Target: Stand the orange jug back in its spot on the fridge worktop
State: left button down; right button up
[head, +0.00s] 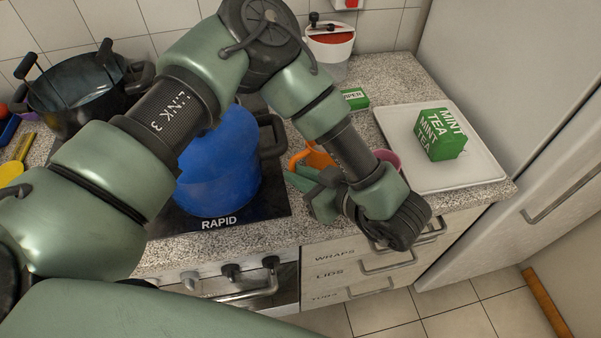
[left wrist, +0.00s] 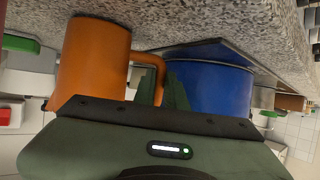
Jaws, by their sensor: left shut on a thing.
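The orange jug (head: 314,157) is at the front of the granite worktop (head: 392,82), between the hob and the fridge, partly hidden by my left arm. My left gripper (head: 310,181) is shut on the jug, at its handle side. In the left wrist view, which is upside down, the jug (left wrist: 92,62) looks upright. Its handle (left wrist: 153,76) is at the green fingers. The jug's base is close to the worktop (left wrist: 190,17); I cannot tell whether it touches. My right gripper is not in view.
A blue pot (head: 222,165) stands on the hob left of the jug. A pink cup (head: 387,157) is to its right, partly behind my arm. A white tray (head: 471,170) holds a green mint tea box (head: 440,134). A green box (head: 355,98) and a white tub (head: 330,48) stand behind.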

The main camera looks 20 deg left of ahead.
pick_arm(q)
jog(key=c, duration=1.5)
grip_release()
jog(key=shift+w+a+f, duration=0.15)
jog(key=shift+a, duration=0.05)
jog(key=shift+o, duration=0.2)
jog(key=shift+d, duration=0.2)
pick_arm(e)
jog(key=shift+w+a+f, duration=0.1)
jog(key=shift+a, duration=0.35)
